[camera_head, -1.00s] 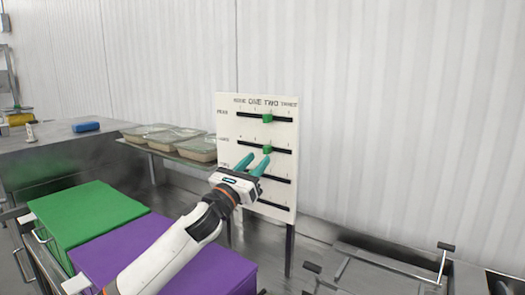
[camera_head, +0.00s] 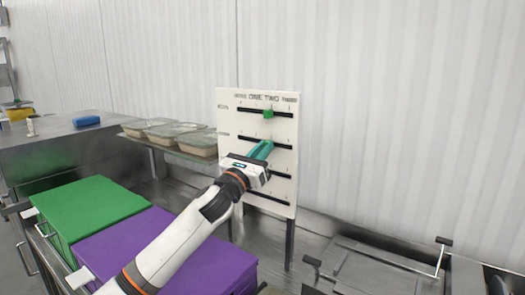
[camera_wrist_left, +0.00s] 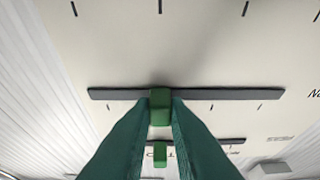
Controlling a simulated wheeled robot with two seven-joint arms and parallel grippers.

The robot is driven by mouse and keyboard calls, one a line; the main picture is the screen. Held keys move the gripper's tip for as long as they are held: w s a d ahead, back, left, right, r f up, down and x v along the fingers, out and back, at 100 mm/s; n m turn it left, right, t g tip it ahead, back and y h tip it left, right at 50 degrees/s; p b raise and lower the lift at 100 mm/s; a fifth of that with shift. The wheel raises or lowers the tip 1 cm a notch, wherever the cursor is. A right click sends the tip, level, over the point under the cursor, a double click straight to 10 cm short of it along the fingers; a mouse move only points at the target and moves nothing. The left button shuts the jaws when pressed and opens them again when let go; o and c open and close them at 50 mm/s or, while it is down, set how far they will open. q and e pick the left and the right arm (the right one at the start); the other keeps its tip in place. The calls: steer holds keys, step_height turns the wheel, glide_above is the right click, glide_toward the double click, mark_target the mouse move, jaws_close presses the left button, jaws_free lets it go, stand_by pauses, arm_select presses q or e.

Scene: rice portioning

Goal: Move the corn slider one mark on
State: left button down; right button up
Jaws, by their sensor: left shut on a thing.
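A white board with slider tracks (camera_head: 229,155) stands by the wall. My left gripper (camera_head: 263,148) is at its second track from the top. In the left wrist view, its two teal fingers are shut on a green slider knob (camera_wrist_left: 160,98), one on each side. The end letter of that row's label looks like an N, fitting corn, but the rest is cut off. In the head view the fingers hide this knob. Another green knob (camera_head: 268,114) sits on the top track under TWO, and also shows in the left wrist view (camera_wrist_left: 160,154). My right gripper is out of view.
Several lidded trays (camera_head: 197,142) stand on a shelf left of the board. A green box (camera_head: 85,212) and a purple box (camera_head: 150,240) stand in front. A metal unit with handles (camera_head: 375,270) is at the lower right.

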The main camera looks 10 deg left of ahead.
arm_select(q)
steer(key=d, duration=0.1)
steer(key=s+d, duration=0.1)
steer(key=d, duration=0.1)
steer(key=s+d, duration=0.1)
steer(key=d, duration=0.1)
steer(key=shift+f, duration=0.1)
steer(key=c, duration=1.7)
jaws_free()
steer(key=shift+c, duration=0.2)
steer(key=o, duration=0.3)
steer(key=shift+d, duration=0.15)
steer(key=shift+o, duration=0.2)
steer(key=shift+s+a+f, duration=0.2)
steer(key=shift+s+a, duration=0.15)
steer(key=b, duration=0.3)
glide_toward(290, 144)
steer(key=v, duration=0.6)
steer(key=shift+s, duration=0.15)
